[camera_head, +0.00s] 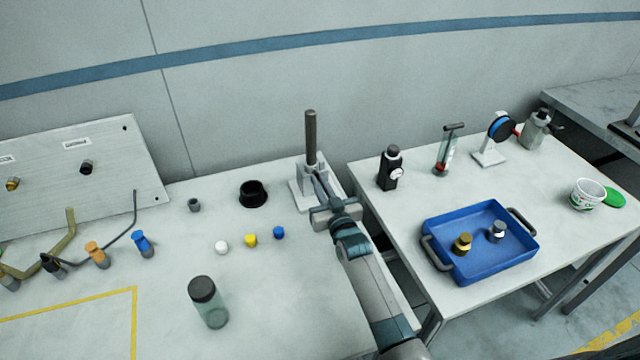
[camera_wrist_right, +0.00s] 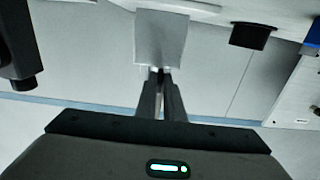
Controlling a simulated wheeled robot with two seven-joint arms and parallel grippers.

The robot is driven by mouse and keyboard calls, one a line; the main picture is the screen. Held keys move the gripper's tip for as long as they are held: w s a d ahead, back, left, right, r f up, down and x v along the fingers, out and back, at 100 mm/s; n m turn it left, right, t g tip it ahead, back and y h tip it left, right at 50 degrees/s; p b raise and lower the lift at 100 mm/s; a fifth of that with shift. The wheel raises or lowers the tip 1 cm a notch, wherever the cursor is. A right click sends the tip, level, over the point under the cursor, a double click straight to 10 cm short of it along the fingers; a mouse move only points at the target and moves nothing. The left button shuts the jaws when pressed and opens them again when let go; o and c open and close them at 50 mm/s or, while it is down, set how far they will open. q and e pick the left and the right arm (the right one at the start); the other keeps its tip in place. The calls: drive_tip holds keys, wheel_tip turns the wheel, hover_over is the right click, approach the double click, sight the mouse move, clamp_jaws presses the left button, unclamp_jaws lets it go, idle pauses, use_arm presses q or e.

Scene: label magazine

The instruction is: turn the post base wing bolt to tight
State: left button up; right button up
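A dark upright post (camera_head: 311,138) stands in a light grey post base (camera_head: 301,197) near the table's right edge. The block of the base also shows in the wrist view (camera_wrist_right: 160,38), just beyond my fingertips. My right gripper (camera_head: 319,180) reaches in at the near right side of the base. In the wrist view its two fingers (camera_wrist_right: 160,72) are close together, with a small light grey piece between the tips. That piece, at the base, appears to be the wing bolt (camera_wrist_right: 160,77); its wings and angle are mostly hidden. My left gripper is not in view.
A black cup (camera_head: 253,193), small white, yellow and blue caps (camera_head: 251,240) and a dark-lidded jar (camera_head: 208,302) stand left of the base. Across a gap, the right table holds a black bottle (camera_head: 390,170) and a blue tray (camera_head: 490,264). The table front is mostly clear.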

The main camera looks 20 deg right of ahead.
drive_tip(key=o, duration=0.4)
drive_tip(key=shift+c, duration=0.2)
drive_tip(key=shift+s, duration=0.2)
drive_tip(key=s+b, duration=0.3)
drive_tip(key=s, duration=1.4)
drive_tip(key=shift+d, duration=0.3)
